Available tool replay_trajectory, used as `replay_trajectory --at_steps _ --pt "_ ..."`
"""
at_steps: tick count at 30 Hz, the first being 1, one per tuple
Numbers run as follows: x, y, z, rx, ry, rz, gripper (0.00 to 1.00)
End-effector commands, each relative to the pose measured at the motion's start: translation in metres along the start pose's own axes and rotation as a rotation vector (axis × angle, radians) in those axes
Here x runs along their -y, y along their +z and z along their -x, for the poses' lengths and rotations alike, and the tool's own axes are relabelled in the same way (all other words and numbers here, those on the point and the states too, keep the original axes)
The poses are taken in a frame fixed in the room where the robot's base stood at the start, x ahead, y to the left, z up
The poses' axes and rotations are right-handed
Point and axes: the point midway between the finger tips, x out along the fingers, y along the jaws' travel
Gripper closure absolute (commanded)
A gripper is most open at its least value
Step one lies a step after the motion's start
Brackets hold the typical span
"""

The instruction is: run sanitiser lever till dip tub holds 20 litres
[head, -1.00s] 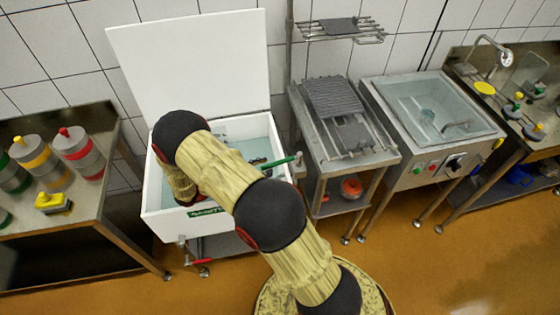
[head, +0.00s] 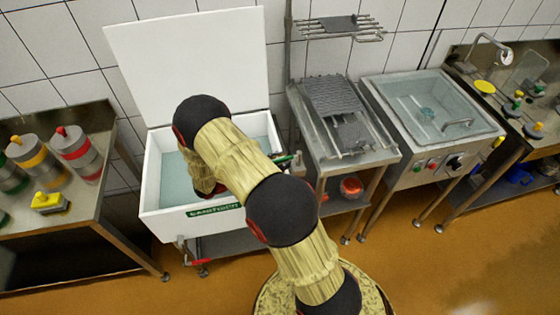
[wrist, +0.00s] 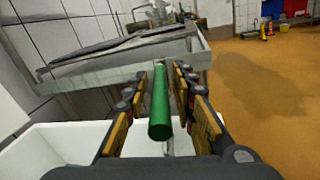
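The white dip tub (head: 163,225) stands open in the head view, with pale clear liquid (head: 175,182) in it; I can read no level marks. A green label (head: 213,209) is on its front, partly covered by my arm. The green sanitiser lever (head: 298,160) shows at the tub's right side, mostly behind my arm. In the wrist view the lever's green handle (wrist: 160,117) lies lengthwise between the two fingers of my gripper (wrist: 161,80). The fingers are apart, one on each side, with narrow gaps to the handle. In the head view my arm hides most of the gripper.
A steel rack table (head: 345,160) stands close on the tub's right, with a sink unit (head: 435,115) beyond. A steel table (head: 85,205) with weights is at the left. A red-handled valve (head: 200,262) sits low at the tub's front. Orange floor is clear in front.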

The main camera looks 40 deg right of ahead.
Motion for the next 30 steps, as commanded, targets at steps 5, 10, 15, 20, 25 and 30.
replay_trajectory --at_steps 5,10,15,20,25,30 --pt "0.0 -0.0001 0.0001 0.0 0.0 0.0 0.86" --pt "0.0 -0.0001 0.0001 0.0 0.0 0.0 0.96" --pt "0.0001 -0.0001 0.0001 0.0 0.0 0.0 1.0" --pt "0.0001 -0.0002 0.0002 0.0 0.0 0.0 1.0" --pt "0.0002 -0.0002 0.0001 0.0 0.0 0.0 1.0" --pt "0.0002 -0.0003 0.0002 0.0 0.0 0.0 1.0"
